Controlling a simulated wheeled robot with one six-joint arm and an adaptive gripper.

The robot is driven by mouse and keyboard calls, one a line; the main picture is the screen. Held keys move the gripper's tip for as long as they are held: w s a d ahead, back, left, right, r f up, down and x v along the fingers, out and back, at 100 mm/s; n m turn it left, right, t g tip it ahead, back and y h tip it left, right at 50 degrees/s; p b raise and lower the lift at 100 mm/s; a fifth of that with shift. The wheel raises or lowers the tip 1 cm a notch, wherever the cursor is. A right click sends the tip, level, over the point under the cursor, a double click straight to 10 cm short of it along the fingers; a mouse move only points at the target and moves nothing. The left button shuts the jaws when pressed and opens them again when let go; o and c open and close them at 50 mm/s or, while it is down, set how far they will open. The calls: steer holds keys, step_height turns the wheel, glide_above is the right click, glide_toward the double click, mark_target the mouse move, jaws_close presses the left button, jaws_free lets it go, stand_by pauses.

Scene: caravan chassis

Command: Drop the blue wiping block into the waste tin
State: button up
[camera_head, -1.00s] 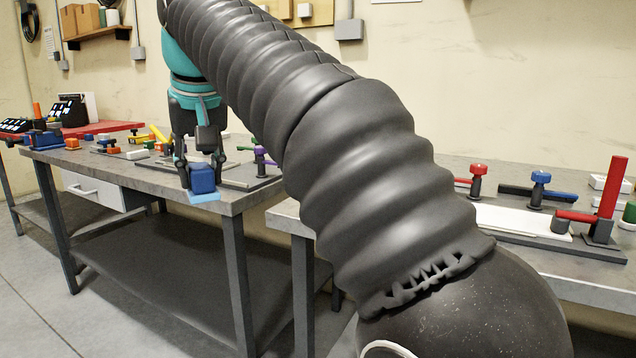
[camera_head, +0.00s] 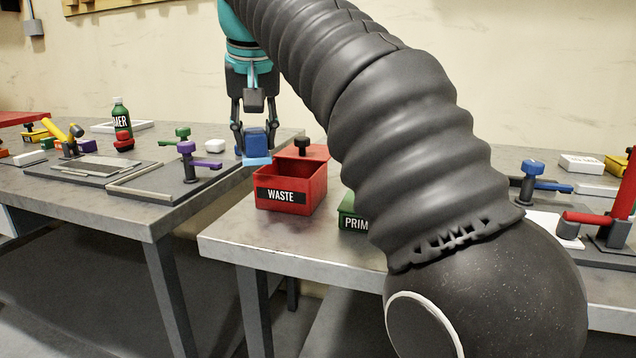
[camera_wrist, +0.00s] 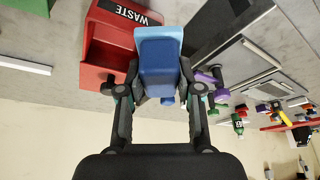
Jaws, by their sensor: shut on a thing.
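My gripper (camera_head: 255,128) points down and is shut on the blue wiping block (camera_head: 256,143), which has a light blue pad underneath. The wrist view also shows the block (camera_wrist: 160,65) between both fingers (camera_wrist: 158,90). The red waste tin (camera_head: 318,190), labelled WASTE, stands on the right-hand bench with its top open at the front. A red lid part with a dark knob (camera_head: 302,145) shows at its back. In the head view the block is just left of the tin and higher than its rim. In the wrist view the tin (camera_wrist: 110,45) lies left of the block.
A green tin (camera_head: 352,215), its label partly hidden by my arm, stands right of the waste tin. The left bench (camera_head: 130,215) holds a purple clamp (camera_head: 188,160) and a green bottle (camera_head: 121,118). A gap separates the two benches. Bare bench top lies before the waste tin.

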steer(key=w+d+r+m+h, duration=0.1)
steer(key=w+d+m+h, duration=0.1)
steer(key=w+d+m, duration=0.45)
steer(key=shift+s+d+f+b, duration=0.1)
steer(key=shift+s+f+b, duration=0.15)
steer(key=shift+f, duration=1.2)
steer(key=shift+s+f+b, duration=0.1)
steer(key=shift+s+f, duration=0.1)
steer(key=shift+f, duration=1.25)
steer(key=o, duration=1.2)
steer(key=shift+v, duration=3.7)
